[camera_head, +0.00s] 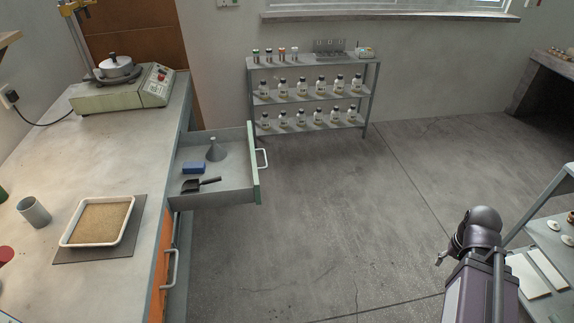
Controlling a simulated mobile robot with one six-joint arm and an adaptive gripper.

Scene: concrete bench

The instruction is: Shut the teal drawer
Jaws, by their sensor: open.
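The teal drawer (256,184) is pulled well out from the bench at the centre left. Its teal-edged front faces right and carries a pale handle (263,158). Inside lie a blue block (194,168), a grey funnel-like piece (215,151) and a black scoop (200,185). My gripper (441,258) shows only as a small grey tip beside my arm at the lower right. It is open, apart from the drawer and far to its right. Most of it is hidden by my arm.
The concrete bench (120,143) holds a tray of sand (99,221), a grey cup (33,211) and a hotplate device (122,88). An orange front (164,262) with a handle is below. A bottle rack (313,101) stands behind. The floor between drawer and arm is clear.

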